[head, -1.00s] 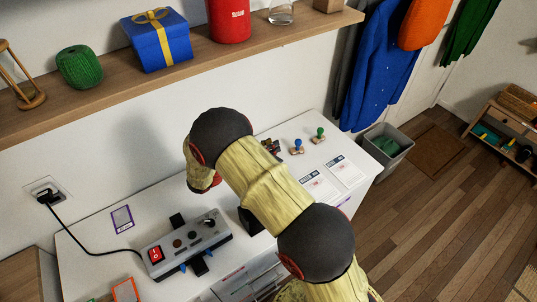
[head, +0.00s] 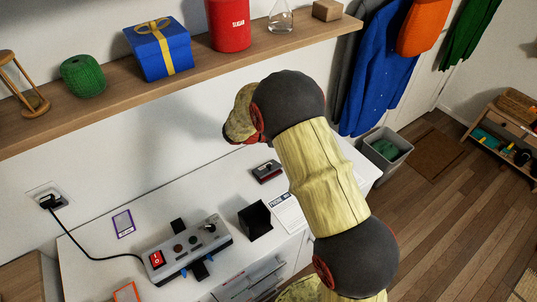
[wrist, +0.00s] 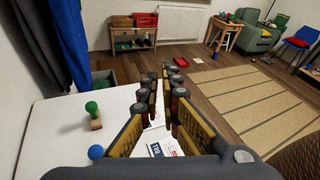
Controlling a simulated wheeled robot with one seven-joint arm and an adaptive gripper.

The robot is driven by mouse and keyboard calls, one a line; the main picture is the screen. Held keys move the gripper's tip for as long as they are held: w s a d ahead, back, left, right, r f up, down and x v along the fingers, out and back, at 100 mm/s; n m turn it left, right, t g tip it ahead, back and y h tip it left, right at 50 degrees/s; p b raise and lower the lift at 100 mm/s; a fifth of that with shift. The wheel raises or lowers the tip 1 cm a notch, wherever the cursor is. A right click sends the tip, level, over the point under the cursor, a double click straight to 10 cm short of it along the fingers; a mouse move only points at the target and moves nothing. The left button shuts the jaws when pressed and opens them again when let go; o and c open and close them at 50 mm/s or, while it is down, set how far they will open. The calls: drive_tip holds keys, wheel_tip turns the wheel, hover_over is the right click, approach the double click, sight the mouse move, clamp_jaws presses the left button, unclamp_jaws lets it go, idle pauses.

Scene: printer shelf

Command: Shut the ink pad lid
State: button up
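The ink pad (head: 266,171) is a small dark case with some red and grey on top, on the white counter behind the black box. It looks low and flat in the head view, but it is too small to tell surely how its lid stands. It does not show in the wrist view. My gripper (wrist: 163,75) points out over the counter toward the room, with a gap between its fingers and nothing held. In the head view its fingers are hidden behind my arm, whose wrist is above and behind the ink pad, apart from it.
A black open box (head: 255,221) and a grey switch panel (head: 187,248) stand on the counter (head: 160,205). A green-handled stamp (wrist: 93,113), a blue knob (wrist: 96,152) and printed sheets (wrist: 166,147) are near my gripper. The wooden shelf (head: 110,93) runs above along the wall.

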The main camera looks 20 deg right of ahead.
drive_tip(key=s+m+y, duration=0.1)
drive_tip(key=s+m+g+y, duration=0.1)
drive_tip(key=s+y, duration=0.1)
drive_tip(key=s+d+f+m+y, duration=0.1)
drive_tip(key=m, duration=0.1)
drive_tip(key=shift+s+d+g, duration=0.1)
drive_tip(key=shift+s+g, duration=0.05)
drive_tip(key=shift+g, duration=0.15)
clamp_jaws()
drive_tip(key=w+a+f+m+t+y, duration=0.2)
drive_tip(key=w+a+m+t+y, duration=0.5)
drive_tip(key=w+a+m+y, duration=0.6)
drive_tip(key=f, duration=0.3)
drive_tip(key=a+f+n+h+b, duration=0.1)
drive_tip(key=f, duration=0.2)
drive_tip(key=a+f+n, duration=0.1)
drive_tip(key=f, duration=0.3)
drive_tip(key=shift+s+h+b, duration=0.35)
drive_tip(key=shift+h, duration=0.05)
drive_tip(key=shift+f, duration=0.15)
